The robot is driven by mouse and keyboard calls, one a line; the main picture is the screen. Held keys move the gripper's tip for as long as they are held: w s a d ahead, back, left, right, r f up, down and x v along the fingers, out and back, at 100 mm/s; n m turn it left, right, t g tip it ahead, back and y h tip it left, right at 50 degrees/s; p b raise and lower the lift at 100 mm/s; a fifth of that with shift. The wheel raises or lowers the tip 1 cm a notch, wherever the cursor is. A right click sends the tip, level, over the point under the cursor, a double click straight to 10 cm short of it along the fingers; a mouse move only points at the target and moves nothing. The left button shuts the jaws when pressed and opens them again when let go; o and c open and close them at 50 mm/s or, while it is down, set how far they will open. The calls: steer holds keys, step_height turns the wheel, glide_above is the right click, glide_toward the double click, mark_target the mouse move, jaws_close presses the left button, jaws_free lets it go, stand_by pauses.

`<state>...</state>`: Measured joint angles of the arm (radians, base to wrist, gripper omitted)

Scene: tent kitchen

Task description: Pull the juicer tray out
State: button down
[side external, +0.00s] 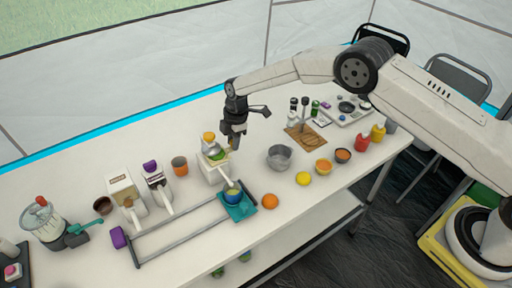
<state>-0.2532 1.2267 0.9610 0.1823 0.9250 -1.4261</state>
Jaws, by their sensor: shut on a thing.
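The juicer (213,172) is a pale machine with an orange on top and a green part below it, near the middle of the table. My gripper (234,147) points down at the juicer's right side, shut on what looks like the edge of this tray. The fingertips are small and partly merge with the juicer, so the exact contact is hard to see. A blue cup (231,197) stands on a teal stand (240,211) in front of the juicer.
A grey rail frame (183,222) lies in front of the juicer. Left are an orange cup (180,166) and two dispensers. Right are a metal pot (279,157), an orange (270,201), a lemon (303,178) and a wooden board (306,136).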

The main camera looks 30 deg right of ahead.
steer(key=d, duration=0.6)
steer(key=shift+d, duration=0.2)
stand_by(0.4)
steer(key=shift+c, duration=2.2)
jaws_free()
steer(key=shift+r, duration=0.15)
step_height(320, 180, up, 7)
steer(key=shift+s, duration=0.1)
